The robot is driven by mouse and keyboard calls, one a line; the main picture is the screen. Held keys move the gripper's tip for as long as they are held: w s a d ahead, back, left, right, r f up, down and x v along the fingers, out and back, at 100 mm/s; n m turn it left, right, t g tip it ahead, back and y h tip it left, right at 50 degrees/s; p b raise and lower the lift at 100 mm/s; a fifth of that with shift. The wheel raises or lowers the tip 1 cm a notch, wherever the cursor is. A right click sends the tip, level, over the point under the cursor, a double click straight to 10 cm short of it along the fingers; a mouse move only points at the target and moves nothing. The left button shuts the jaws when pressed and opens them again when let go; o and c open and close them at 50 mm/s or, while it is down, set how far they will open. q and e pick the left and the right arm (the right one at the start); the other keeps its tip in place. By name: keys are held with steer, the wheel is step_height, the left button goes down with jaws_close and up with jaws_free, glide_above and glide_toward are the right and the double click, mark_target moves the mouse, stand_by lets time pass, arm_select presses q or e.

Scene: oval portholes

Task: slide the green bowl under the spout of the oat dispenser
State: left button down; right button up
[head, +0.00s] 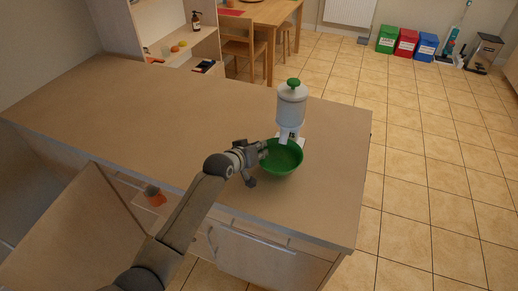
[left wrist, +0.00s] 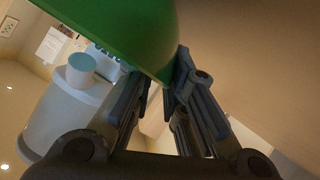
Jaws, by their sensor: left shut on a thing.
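The green bowl (head: 283,158) stands upright on the wooden counter, close in front of the oat dispenser. The dispenser (head: 292,105) is white with a green knob on top. Its spout (head: 286,133) points toward the bowl's back rim; I cannot tell how far the bowl reaches under it. My left gripper (head: 258,164) is at the bowl's left side, shut on its wall. In the left wrist view the bowl (left wrist: 125,30) fills the top, touching the fingertips (left wrist: 163,78), and the white dispenser (left wrist: 60,115) is at the left. My right gripper is out of view.
The counter (head: 170,115) is clear to the left of the bowl and in front of it. Its right edge is near the dispenser. An orange item (head: 154,196) shows below the front edge. Shelves, a dining table (head: 262,12) and coloured bins (head: 407,42) stand far behind.

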arm_select(q)
steer(key=c, duration=1.4)
jaws_free()
steer(key=shift+f, duration=0.1)
steer(key=shift+s, duration=0.1)
steer(key=shift+v, duration=6)
